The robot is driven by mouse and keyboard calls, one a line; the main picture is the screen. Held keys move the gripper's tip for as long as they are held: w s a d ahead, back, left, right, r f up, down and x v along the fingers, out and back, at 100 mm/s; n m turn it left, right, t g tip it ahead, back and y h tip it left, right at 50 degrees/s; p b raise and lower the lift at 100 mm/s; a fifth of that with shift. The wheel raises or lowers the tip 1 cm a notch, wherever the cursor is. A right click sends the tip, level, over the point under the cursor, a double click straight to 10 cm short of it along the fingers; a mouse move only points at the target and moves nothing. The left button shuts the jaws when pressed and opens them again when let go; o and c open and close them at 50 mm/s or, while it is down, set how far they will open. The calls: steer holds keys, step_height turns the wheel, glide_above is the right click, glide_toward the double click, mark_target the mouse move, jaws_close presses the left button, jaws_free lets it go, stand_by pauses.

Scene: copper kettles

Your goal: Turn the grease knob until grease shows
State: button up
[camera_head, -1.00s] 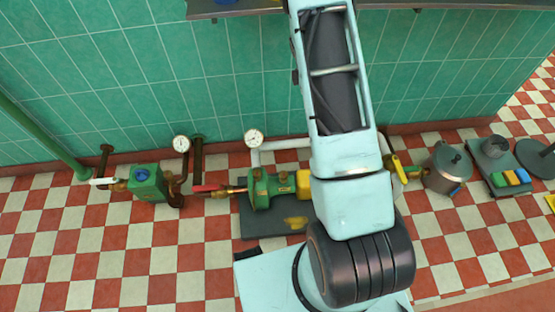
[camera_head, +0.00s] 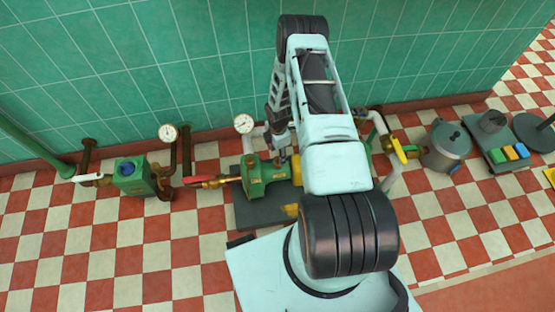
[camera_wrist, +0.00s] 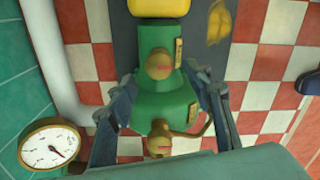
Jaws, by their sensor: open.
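A green pump (camera_head: 262,175) with brass fittings lies on a dark mat on the floor. In the wrist view, its green body (camera_wrist: 155,95) carries a round brass knob (camera_wrist: 159,66) and a second brass fitting (camera_wrist: 164,138) with a curved pipe. I cannot tell for sure which is the grease knob. My gripper (camera_head: 283,150) points down over the pump. In the wrist view my gripper (camera_wrist: 160,82) is open, one finger on each side of the pump body. I cannot tell whether the fingers touch it. No grease is clearly visible on the brass parts.
The mat (camera_head: 243,205) also holds a yellow patch (camera_head: 290,210). A pressure gauge (camera_head: 243,123) and pale pipe stand close behind the pump. A red-handled valve (camera_head: 205,180) is left, a yellow-handled valve (camera_head: 399,148) right. The tiled wall (camera_head: 150,80) limits the back.

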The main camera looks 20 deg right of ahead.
step_height(320, 180, down, 4)
steer(key=shift+f+b, duration=0.15)
steer(key=shift+b, duration=0.25)
steer(key=shift+c, duration=0.4)
steer(key=c, duration=1.1)
